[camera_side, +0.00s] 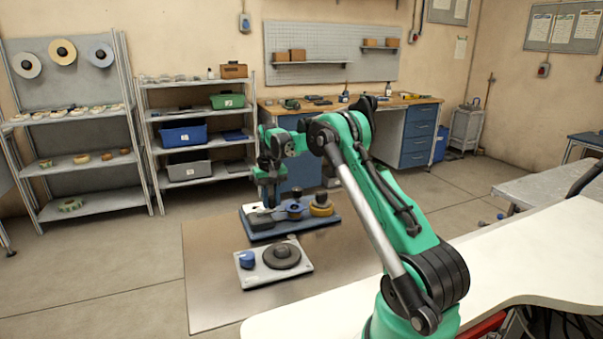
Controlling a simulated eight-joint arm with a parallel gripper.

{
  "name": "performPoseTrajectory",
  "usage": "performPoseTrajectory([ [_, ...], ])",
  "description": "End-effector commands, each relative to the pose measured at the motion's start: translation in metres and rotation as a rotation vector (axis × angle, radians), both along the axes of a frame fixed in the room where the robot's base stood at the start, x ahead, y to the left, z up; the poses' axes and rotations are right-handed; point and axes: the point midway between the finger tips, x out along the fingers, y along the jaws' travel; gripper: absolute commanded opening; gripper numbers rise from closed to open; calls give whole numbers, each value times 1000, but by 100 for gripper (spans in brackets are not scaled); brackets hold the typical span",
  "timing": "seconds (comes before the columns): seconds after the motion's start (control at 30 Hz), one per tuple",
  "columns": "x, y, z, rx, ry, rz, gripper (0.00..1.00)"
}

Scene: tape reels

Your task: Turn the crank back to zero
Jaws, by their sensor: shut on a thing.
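A blue-based device (290,228) stands on the metal sheet. On it are a dark blue crank arm (281,214) with a hub (295,209), a pale block at the left, and a yellow and black reel (321,205) at the right. My gripper (268,203) points down over the left part of the device, at the outer end of the crank arm. It is shut on the crank's handle, which is mostly hidden by the fingers. The zero mark is too small to make out.
A pale plate (300,271) with a blue knob (247,259) and a dark round disc (282,254) lies in front of the device. The metal sheet (215,285) is bare at left and front. A white table (500,250) stands at right; shelves (85,205) stand behind.

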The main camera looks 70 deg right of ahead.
Motion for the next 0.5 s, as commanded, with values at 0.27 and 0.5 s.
performPoseTrajectory([
  [0.27, 13, -5, 0, 3, -1, 4, 0],
  [0.5, 13, -5, 0, 4, -1, 3, 0],
])
